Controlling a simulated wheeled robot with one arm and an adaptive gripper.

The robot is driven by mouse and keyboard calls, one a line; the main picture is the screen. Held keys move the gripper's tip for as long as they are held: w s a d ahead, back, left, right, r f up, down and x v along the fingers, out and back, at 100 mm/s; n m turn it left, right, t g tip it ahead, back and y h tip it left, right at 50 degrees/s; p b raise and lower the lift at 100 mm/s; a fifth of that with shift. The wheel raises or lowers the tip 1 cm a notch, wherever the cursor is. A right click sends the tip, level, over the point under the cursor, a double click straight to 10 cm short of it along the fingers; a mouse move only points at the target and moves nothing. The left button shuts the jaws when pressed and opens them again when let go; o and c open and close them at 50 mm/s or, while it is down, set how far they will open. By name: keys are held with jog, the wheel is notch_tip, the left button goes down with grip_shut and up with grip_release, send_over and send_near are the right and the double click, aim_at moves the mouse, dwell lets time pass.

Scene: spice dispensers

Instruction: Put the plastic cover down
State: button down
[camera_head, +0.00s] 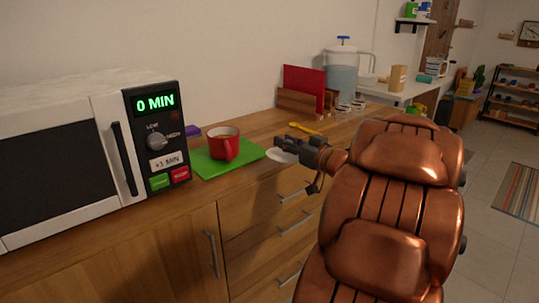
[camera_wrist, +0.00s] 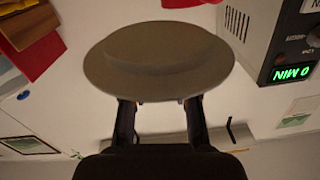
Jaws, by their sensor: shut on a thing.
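The plastic cover (camera_wrist: 160,62) is a round, shallow, grey-brown disc in the wrist view. Its near edge sits between the two fingers of my gripper (camera_wrist: 160,103), which is shut on it. In the head view the cover shows as a pale oval (camera_head: 279,156) just below my gripper (camera_head: 283,144), over the wooden counter (camera_head: 250,189) near its front edge. I cannot tell whether it touches the counter. My gripper hides part of it.
A red mug (camera_head: 223,147) stands on a green mat (camera_head: 205,168), left of the cover. A white microwave (camera_head: 60,150) reading 0 MIN is at the left. A yellow utensil (camera_head: 305,128), a red board (camera_head: 304,88) in a wooden rack and a blue-lidded jug (camera_head: 342,72) are behind my gripper.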

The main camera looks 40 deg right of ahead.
jog(key=shift+s+d+f, duration=0.2)
jog(key=shift+s+f, duration=0.05)
jog(key=shift+f, duration=0.05)
jog(key=shift+w+a, duration=0.15)
jog(key=shift+w+d, duration=0.25)
jog(key=shift+w, duration=0.2)
jog(key=w+d+b, duration=0.1)
jog(key=w+d, duration=0.2)
jog(key=w+d+f+b, duration=0.1)
jog(key=w+d, duration=0.2)
jog(key=w, duration=0.1)
jog(key=w+d+b, duration=0.1)
jog(key=w+d, duration=0.2)
jog(key=w, duration=0.1)
jog(key=shift+w+f, duration=0.2)
jog(key=shift+w, duration=0.05)
jog(key=shift+w+d+f, duration=0.15)
jog(key=shift+w+f, duration=0.05)
jog(key=shift+s+f, duration=0.1)
jog(key=shift+f, duration=1.2)
jog(key=shift+f, duration=0.25)
jog(key=c, duration=0.9)
grip_release()
